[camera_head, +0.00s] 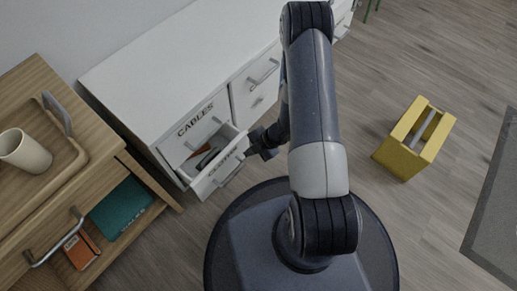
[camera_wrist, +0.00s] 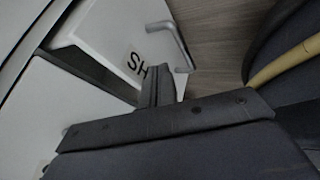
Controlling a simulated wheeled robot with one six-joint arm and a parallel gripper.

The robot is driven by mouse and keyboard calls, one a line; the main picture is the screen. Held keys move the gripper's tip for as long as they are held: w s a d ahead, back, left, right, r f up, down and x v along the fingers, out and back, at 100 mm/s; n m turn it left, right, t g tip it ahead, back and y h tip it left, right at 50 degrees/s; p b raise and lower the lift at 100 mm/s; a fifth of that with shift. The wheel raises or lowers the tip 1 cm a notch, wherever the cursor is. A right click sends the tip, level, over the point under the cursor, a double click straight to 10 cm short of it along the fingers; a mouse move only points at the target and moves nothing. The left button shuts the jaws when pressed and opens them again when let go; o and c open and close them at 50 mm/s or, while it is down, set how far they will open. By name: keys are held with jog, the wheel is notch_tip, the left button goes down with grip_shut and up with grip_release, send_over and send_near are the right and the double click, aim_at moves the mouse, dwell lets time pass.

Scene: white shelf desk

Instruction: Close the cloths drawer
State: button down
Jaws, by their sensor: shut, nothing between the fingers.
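The open drawer (camera_head: 222,172) sticks out from the left end of the white desk, with an orange and a dark item inside and a grey handle on its front. The lettering on its front is too small to read.
A wooden cabinet (camera_head: 92,110) stands at left with a cup (camera_head: 25,151) in a tray and an open lower drawer. More closed white drawers (camera_head: 256,84) lie beyond my arm. A yellow box (camera_head: 413,139) stands on the floor at right, with clear floor around it.

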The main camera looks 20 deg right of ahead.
aim_at(232, 142)
jog(key=shift+w+a+b, duration=0.2)
jog(key=shift+w+a, duration=0.35)
jog(key=shift+w, duration=0.3)
jog(key=shift+w+a+b, duration=0.15)
jog(key=shift+w+a, duration=0.4)
jog(key=shift+w, duration=0.3)
jog(key=w+a+p, duration=0.1)
jog(key=w+a, duration=0.1)
jog(key=w, duration=0.1)
jog(key=shift+r+p, duration=0.15)
jog(key=shift+p, duration=0.25)
jog(key=shift+w+a, duration=0.35)
jog(key=shift+w, duration=0.1)
jog(key=shift+s, duration=0.1)
